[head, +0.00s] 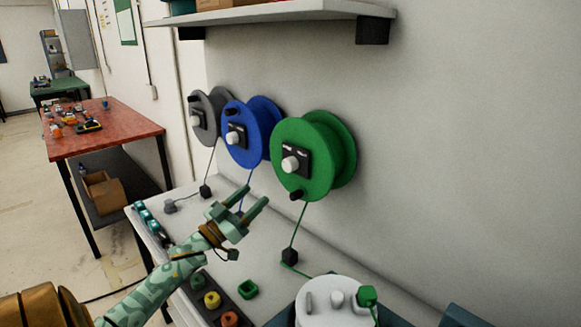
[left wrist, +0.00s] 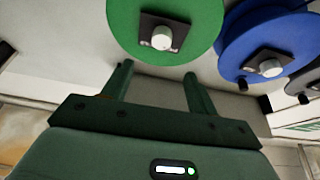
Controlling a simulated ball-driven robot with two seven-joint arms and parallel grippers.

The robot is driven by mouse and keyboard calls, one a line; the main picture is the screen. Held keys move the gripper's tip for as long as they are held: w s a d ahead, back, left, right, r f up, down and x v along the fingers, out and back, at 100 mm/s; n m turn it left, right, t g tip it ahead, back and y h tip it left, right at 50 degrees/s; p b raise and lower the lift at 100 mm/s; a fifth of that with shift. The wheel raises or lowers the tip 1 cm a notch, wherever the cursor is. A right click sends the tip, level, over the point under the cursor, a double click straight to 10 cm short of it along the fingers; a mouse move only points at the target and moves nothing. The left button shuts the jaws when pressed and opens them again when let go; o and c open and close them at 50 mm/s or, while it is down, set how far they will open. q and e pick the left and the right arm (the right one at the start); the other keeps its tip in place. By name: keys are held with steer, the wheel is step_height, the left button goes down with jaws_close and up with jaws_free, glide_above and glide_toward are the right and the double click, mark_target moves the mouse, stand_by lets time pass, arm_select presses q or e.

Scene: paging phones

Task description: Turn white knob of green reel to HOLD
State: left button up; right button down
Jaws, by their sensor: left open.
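The green reel (head: 337,150) is mounted on the wall, nearest in a row of three. Its white knob (head: 291,165) sits on a black plate (head: 303,156) at the reel's centre. A black crank handle (head: 297,194) is at its lower rim. My left gripper (head: 257,198) is open and empty, below and to the left of the green reel, apart from it. In the left wrist view the green reel (left wrist: 190,20) and its white knob (left wrist: 162,38) show beyond the two fingers (left wrist: 155,80). The knob's setting is too small to read. My right gripper is not in view.
A blue reel (head: 268,115) and a grey reel (head: 219,100) hang to the left. A shelf (head: 280,11) is above. A red table (head: 130,133) stands at the left.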

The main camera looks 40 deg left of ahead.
mark_target(286, 166)
arm_select(q)
steer(key=x, duration=0.8)
steer(key=b+x, duration=0.1)
steer(key=x, duration=0.4)
steer(key=shift+w+a+f, duration=0.15)
steer(key=shift+w+f, duration=0.05)
steer(key=shift+f, duration=0.05)
steer(key=c, duration=1)
